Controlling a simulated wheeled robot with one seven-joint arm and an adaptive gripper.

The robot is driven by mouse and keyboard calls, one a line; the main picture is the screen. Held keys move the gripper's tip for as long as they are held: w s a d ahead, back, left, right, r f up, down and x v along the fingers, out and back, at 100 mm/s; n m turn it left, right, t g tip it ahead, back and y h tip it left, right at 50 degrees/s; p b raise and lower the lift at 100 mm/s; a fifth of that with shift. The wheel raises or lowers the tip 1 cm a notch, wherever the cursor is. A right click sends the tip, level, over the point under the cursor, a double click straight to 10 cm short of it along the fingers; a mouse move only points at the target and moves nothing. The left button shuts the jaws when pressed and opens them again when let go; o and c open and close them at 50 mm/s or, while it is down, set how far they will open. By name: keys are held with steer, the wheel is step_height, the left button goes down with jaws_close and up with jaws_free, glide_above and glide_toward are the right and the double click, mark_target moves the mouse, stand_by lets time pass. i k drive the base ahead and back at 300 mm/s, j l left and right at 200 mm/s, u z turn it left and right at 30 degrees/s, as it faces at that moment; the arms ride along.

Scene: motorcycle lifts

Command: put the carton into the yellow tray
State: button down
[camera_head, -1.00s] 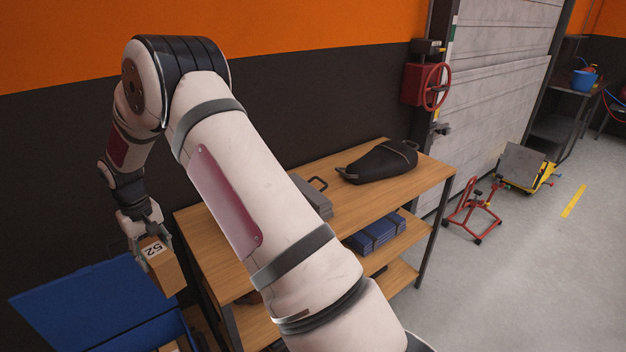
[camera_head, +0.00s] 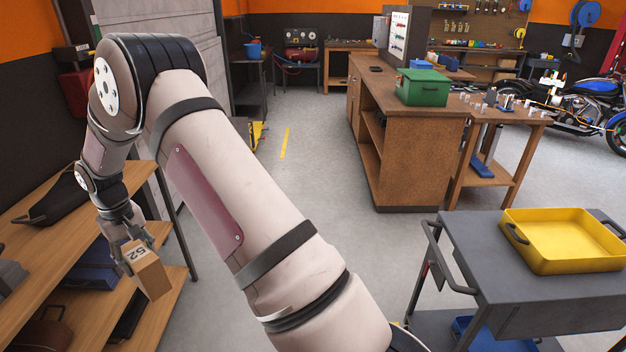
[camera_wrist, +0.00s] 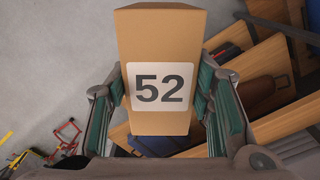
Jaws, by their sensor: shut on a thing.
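The carton (camera_head: 148,272) is a small brown box with a white label reading 52. My gripper (camera_head: 130,248) is shut on it and holds it in the air at the left of the head view, in front of the wooden shelf unit. In the wrist view the carton (camera_wrist: 160,60) sits upright between the two green-padded fingers (camera_wrist: 161,100). The yellow tray (camera_head: 562,262) lies on top of a grey cart at the right of the head view, well apart from my gripper. Its visible inside is empty.
The grey cart (camera_head: 487,277) has a raised handle on its left side. A wooden shelf unit (camera_head: 60,225) with a black bag stands at the left. A brown workbench (camera_head: 415,165) with a green box (camera_head: 422,88) stands behind the cart. Grey floor (camera_head: 310,160) is open between them.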

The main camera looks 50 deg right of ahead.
mark_target(548, 252)
steer(key=k+l+z, duration=0.25)
steer(key=z, duration=0.2)
steer(key=k+l+z, duration=0.25)
steer(key=l+z, duration=0.2)
steer(key=k+l+z, duration=0.15)
steer(key=l+z, duration=0.7)
steer(key=l, duration=0.15)
steer(key=l+z, duration=0.4)
steer(key=l, duration=0.15)
